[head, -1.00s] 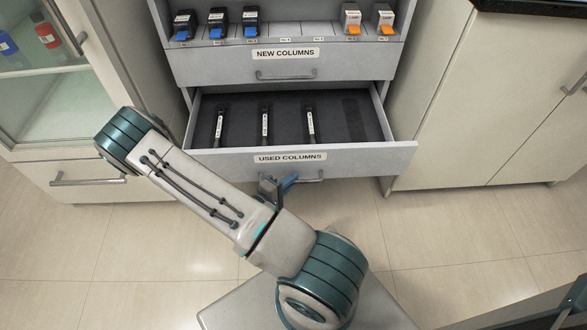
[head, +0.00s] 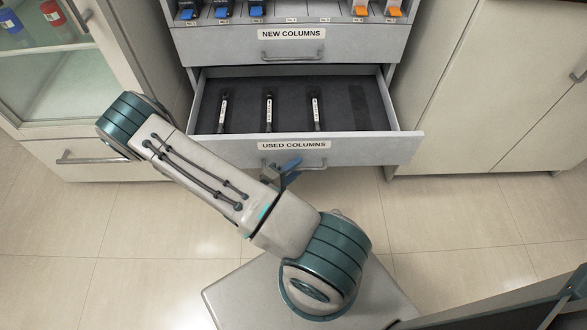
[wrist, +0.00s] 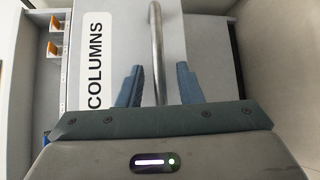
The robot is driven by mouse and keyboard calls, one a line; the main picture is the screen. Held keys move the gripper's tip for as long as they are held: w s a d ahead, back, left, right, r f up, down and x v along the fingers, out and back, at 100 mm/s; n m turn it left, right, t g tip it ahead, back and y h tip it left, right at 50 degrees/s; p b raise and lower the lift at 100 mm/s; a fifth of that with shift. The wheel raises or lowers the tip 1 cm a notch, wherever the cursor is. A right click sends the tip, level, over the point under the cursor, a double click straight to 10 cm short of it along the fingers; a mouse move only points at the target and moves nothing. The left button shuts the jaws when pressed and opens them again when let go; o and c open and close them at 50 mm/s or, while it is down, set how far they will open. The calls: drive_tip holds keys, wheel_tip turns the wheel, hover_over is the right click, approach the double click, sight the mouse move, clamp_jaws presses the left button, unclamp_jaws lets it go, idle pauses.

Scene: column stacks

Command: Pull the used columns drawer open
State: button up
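The used columns drawer (head: 398,146) stands well out from the cabinet, its dark tray visible. Its front carries a "USED COLUMNS" label (head: 294,145) and a metal bar handle, seen in the wrist view (wrist: 157,40). In the head view my gripper (head: 287,170) is at the left part of the handle, partly hidden by my arm. In the wrist view its blue fingers (wrist: 160,82) stand apart on either side of the bar, with a gap on both sides. Several slots show in the tray; three hold columns (head: 269,108) and the rightmost looks empty.
A glass-door cabinet (head: 62,100) stands at left and beige cabinets (head: 470,90) at right. The floor (head: 470,220) in front is clear, apart from my base.

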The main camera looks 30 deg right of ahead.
drive_tip(key=shift+a, duration=0.1)
drive_tip(key=p+v, duration=0.3)
drive_tip(key=v, duration=1)
drive_tip(key=shift+a, duration=0.3)
drive_tip(key=shift+s+r, duration=0.1)
drive_tip(key=shift+s, duration=0.05)
